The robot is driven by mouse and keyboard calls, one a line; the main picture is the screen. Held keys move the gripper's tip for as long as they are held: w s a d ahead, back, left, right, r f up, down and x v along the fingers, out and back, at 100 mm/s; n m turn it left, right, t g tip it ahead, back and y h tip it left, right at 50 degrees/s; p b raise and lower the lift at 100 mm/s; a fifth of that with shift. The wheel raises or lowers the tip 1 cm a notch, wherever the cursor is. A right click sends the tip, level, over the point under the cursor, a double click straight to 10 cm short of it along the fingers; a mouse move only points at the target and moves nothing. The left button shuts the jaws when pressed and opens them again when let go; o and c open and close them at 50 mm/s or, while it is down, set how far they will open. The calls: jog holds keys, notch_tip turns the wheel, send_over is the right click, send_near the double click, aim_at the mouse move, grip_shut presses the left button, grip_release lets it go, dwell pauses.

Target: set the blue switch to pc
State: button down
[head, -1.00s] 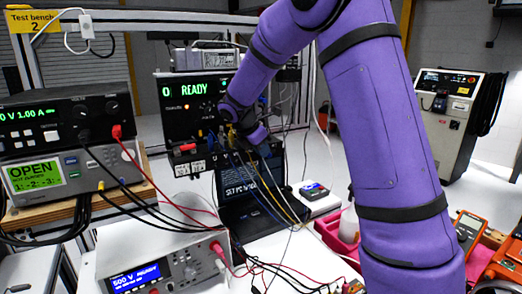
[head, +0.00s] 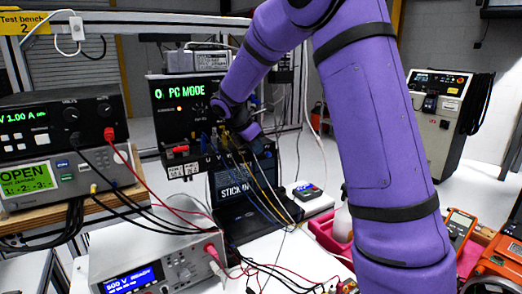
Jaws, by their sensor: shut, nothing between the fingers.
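The black test box (head: 165,140) stands behind the laptop, and its green display (head: 182,90) reads "0 PC MODE". My purple arm comes down from the top right. My gripper (head: 222,112) is at the right part of the box's front panel, shut with nothing held. I cannot make out the blue switch; my gripper and wrist cover that part of the panel. Whether the fingertips touch the panel cannot be told. The laptop screen (head: 228,185) below shows text beginning "STICK IN", partly behind cables.
Several cables (head: 262,180) hang from the box past the laptop. Stacked instruments (head: 55,140) stand at left, and a white tester (head: 155,258) at front left. A pink bin (head: 328,236) and orange meters (head: 460,224) lie to the right.

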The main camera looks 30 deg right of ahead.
jog(key=v, duration=1)
jog(key=shift+a, duration=0.35)
jog(key=shift+s+r, duration=0.1)
jog(key=s+a+r+m+t+y, duration=0.15)
jog(key=s+m, duration=0.25)
jog(key=s, duration=0.5)
jog(key=s+r+m+t+y, duration=0.1)
jog(key=s+r+m+y, duration=0.15)
jog(key=s+m, duration=0.45)
jog(key=s+a+f+m+t+y, duration=0.1)
jog(key=s+m, duration=0.3)
jog(key=s, duration=0.5)
jog(key=s+a+f+m+t+y, duration=0.1)
jog(key=s+f+m, duration=0.1)
jog(key=s, duration=0.8)
jog(key=shift+a+f+m, duration=0.35)
jog(key=shift+m, duration=0.55)
